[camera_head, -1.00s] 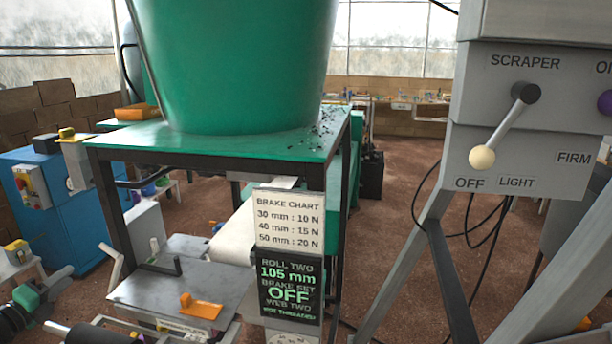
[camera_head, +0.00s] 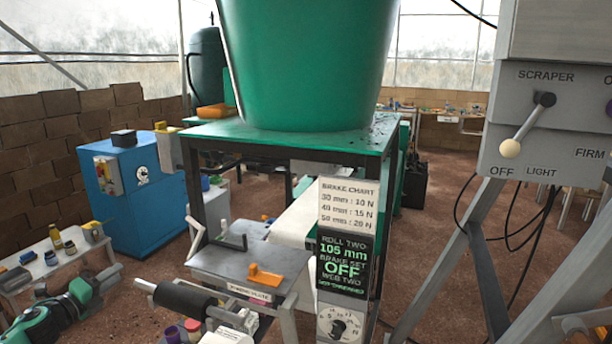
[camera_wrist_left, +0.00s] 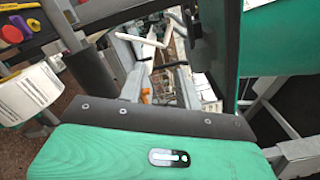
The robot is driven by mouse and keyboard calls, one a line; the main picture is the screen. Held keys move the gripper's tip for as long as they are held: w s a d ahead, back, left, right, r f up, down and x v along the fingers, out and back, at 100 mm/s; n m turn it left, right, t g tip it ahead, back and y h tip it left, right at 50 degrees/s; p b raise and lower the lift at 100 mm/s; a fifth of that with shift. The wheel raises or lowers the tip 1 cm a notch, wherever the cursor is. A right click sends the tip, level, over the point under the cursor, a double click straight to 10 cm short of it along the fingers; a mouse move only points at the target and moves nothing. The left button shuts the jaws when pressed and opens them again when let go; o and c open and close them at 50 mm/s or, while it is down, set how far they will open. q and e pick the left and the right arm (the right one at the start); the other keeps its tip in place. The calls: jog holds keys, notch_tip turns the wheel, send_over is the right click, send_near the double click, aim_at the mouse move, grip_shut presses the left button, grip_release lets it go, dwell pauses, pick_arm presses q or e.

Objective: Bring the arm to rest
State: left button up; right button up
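My left gripper (camera_head: 102,280) is low at the left in the head view, on its green and black arm (camera_head: 50,318). It hangs apart from the grey bench, left of the black roller (camera_head: 185,299). The left wrist view shows its green body (camera_wrist_left: 150,155) and black cross plate (camera_wrist_left: 150,119). Nothing is held in the gap beyond the plate, and the gripper looks open. My right gripper is outside both views.
A grey bench plate (camera_head: 238,263) holds an orange piece (camera_head: 265,275). A green table (camera_head: 300,140) carries a large green tub (camera_head: 295,60). A blue cabinet (camera_head: 135,190) and a white side table (camera_head: 70,250) stand left. A scraper lever (camera_head: 528,125) is at right.

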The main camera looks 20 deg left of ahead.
pick_arm(q)
jog(key=s+a+f+n+g+y, duration=0.15)
jog(key=s+f+n, duration=0.25)
jog(key=f, duration=0.7)
jog(key=s+f+n+g+y, duration=0.1)
jog(key=s+f+n+g, duration=0.15)
jog(key=f, duration=0.85)
jog(key=s+a+f+n+g+y, duration=0.15)
jog(key=s+f+n, duration=0.3)
jog(key=f, duration=0.65)
jog(key=s+d+f+n+g, duration=0.25)
jog(key=s+d+f, duration=0.3)
jog(key=f, duration=0.45)
jog(key=s+d+f+n+g, duration=0.25)
jog(key=s+d+f, duration=0.3)
jog(key=f, duration=0.45)
jog(key=s+d+f+n+g+h, duration=0.1)
jog(key=s+d+f+g, duration=0.1)
jog(key=s+d+f, duration=0.4)
jog(key=s+d+f+n+g+h, duration=0.1)
jog(key=s+d+f+n+g, duration=0.1)
jog(key=s+d+f, duration=0.4)
jog(key=s+d+f+n+g+h, duration=0.1)
jog(key=s+d+f, duration=0.5)
jog(key=s+d, duration=0.7)
jog(key=d+n+g, duration=0.1)
jog(key=d, duration=0.6)
jog(key=shift+d, duration=0.2)
jog(key=shift+o, duration=0.4)
